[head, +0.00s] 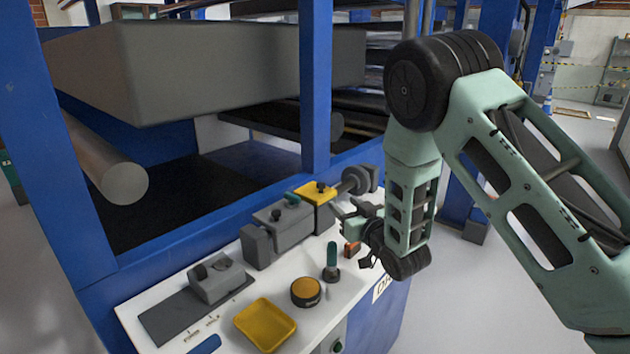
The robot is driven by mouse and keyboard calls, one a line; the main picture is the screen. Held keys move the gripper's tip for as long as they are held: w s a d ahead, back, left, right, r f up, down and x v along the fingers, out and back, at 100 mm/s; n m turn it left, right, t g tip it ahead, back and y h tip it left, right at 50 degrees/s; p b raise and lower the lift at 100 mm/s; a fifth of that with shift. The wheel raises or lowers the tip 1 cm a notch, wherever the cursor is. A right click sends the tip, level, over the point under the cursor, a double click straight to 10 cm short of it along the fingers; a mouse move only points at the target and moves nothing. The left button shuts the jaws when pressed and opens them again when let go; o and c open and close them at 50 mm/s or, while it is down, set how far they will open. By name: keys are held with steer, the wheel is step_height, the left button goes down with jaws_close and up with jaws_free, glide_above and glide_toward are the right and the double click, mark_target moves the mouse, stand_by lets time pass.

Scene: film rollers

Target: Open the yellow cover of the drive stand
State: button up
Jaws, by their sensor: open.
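The yellow cover (316,193) sits on the drive stand (285,228), a grey block unit at the back of the white bench top. The cover appears closed, with a small dark knob on top. My gripper (341,211) is just right of the yellow cover, its fingers pointing left towards it. It is open and holds nothing that I can see. I cannot tell whether a fingertip touches the cover. Part of the stand's right side is hidden behind my gripper.
On the bench (232,335) are a yellow tray (266,324), a round orange-topped item (306,291), a green-handled tool (332,259) and a grey block (216,277). A blue post (315,90) rises behind the stand. A large roller (108,165) is at left. Floor at right is clear.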

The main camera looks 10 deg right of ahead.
mark_target(318, 190)
steer(key=p+x, duration=0.2)
steer(key=x, duration=1.3)
steer(key=shift+w, duration=0.2)
steer(key=shift+r, duration=0.1)
jaws_close()
